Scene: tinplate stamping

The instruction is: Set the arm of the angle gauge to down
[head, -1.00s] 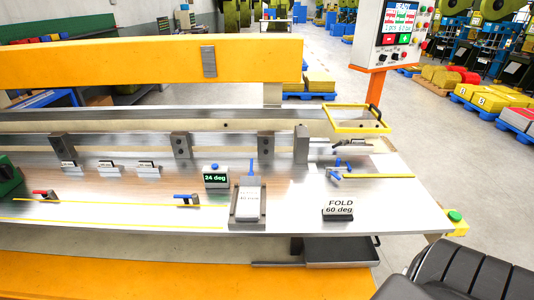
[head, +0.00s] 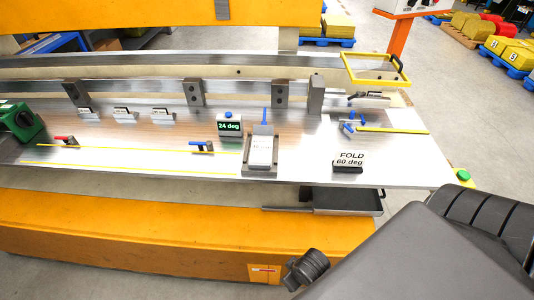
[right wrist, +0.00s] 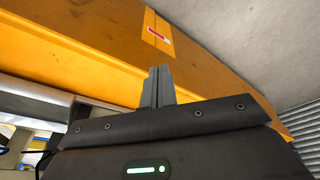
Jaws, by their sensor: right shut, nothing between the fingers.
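A small display block reading "24 deg" (head: 229,126), with a blue knob on top, stands on the metal bench. Right of it is a grey holder (head: 247,168) with a pale labelled plate and an upright blue arm (head: 265,117). I cannot tell for sure which of these is the angle gauge; its label is too small to read. My right gripper (right wrist: 157,73) is shut and empty in the right wrist view, against the orange front beam. In the head view my right arm reaches in from the lower right, in front of the bench and apart from these things. My left gripper is out of view.
A "FOLD 60 deg" sign (head: 350,160) stands right of the holder. A dark tray (head: 345,201) hangs below the bench edge. The orange beam (head: 150,230) runs along the front.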

